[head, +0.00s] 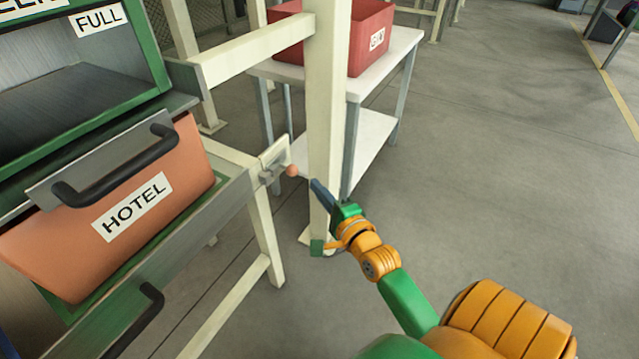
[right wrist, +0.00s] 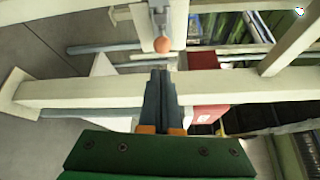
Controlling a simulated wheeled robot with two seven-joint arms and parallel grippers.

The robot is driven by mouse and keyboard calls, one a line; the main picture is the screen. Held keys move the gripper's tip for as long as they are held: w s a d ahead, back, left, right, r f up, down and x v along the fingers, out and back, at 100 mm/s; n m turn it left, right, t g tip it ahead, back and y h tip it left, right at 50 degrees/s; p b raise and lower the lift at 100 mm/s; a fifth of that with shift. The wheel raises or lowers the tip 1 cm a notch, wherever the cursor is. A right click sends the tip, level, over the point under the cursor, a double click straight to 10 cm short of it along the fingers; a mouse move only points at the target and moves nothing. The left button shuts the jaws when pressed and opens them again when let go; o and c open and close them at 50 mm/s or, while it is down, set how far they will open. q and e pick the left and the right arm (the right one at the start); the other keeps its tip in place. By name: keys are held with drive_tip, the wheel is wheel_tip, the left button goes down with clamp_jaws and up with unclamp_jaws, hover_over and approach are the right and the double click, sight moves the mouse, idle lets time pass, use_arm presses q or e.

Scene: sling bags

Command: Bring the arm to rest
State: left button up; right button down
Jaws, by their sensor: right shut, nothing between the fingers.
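My right arm comes in from the lower right in the head view. Its gripper (head: 318,190) is shut and empty, with the dark fingers just in front of a cream post (head: 326,120). In the right wrist view the two fingers (right wrist: 160,82) lie together with nothing between them. A small orange ball-shaped knob (head: 292,170) on a bracket of the frame is a little to the left of the fingertips. The knob also shows in the right wrist view (right wrist: 162,44), beyond the fingertips and apart from them. My left gripper is not in view.
An orange bag labelled HOTEL (head: 130,215) sits in an open drawer with a dark handle at the left. A green-framed bay marked FULL (head: 98,19) is above it. A red bin (head: 368,35) stands on a white table (head: 395,50) behind the post.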

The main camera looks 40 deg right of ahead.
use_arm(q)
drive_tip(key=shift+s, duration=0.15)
use_arm(e)
drive_tip(key=shift+s, duration=0.3)
